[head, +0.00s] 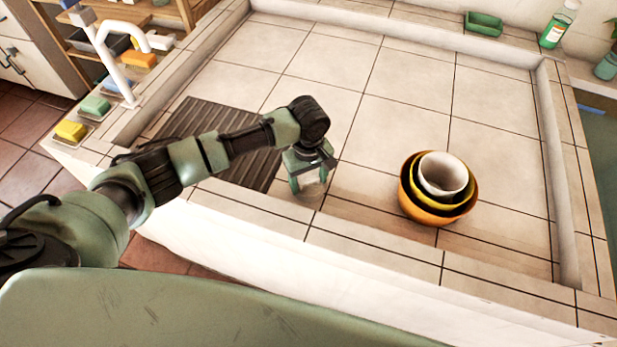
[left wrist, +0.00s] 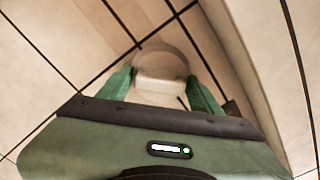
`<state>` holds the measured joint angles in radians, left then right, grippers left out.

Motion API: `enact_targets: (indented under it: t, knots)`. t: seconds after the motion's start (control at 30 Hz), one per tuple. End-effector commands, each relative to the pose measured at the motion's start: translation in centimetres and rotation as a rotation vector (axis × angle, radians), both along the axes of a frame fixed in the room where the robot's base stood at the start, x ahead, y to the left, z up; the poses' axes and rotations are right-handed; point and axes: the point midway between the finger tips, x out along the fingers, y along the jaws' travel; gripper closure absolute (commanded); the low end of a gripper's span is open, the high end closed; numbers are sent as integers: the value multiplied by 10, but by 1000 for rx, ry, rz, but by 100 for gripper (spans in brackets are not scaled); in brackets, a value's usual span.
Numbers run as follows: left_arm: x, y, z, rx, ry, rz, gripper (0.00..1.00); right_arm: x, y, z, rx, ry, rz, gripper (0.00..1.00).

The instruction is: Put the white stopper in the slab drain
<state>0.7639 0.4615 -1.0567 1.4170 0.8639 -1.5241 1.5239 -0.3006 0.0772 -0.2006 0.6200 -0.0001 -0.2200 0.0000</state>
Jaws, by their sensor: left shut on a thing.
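My left gripper (head: 309,182) is low over the tiled slab, just right of the dark ribbed mat. It is shut on the white stopper (left wrist: 160,88), which shows as a pale block between the green fingers in the left wrist view. A round greyish-beige disc (left wrist: 161,60) shows just beyond the block. I cannot tell whether the disc is the stopper's base or the slab drain, nor whether the stopper touches the slab. No drain hole shows clearly. My right gripper is not in view.
Nested bowls (head: 433,193) stand right of my gripper. The ribbed mat (head: 205,125) lies behind my left arm. A white tap (head: 115,60) and soaps stand at the left. A raised rim (head: 560,170) borders the slab. A green dish (head: 484,24) is at the back.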

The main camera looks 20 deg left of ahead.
Motion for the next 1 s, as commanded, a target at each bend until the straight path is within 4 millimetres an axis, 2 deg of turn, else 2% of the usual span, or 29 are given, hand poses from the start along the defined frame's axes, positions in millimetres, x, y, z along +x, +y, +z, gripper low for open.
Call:
enact_targets:
  t: [0.47, 0.97, 1.0]
  knots:
    - [0, 0, -1, 0, 0, 0, 82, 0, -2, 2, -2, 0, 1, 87]
    - [0, 0, -11, 1, 1, 0, 82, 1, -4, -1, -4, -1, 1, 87]
    - [0, 0, -10, 1, 1, 0, 27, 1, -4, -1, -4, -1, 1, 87]
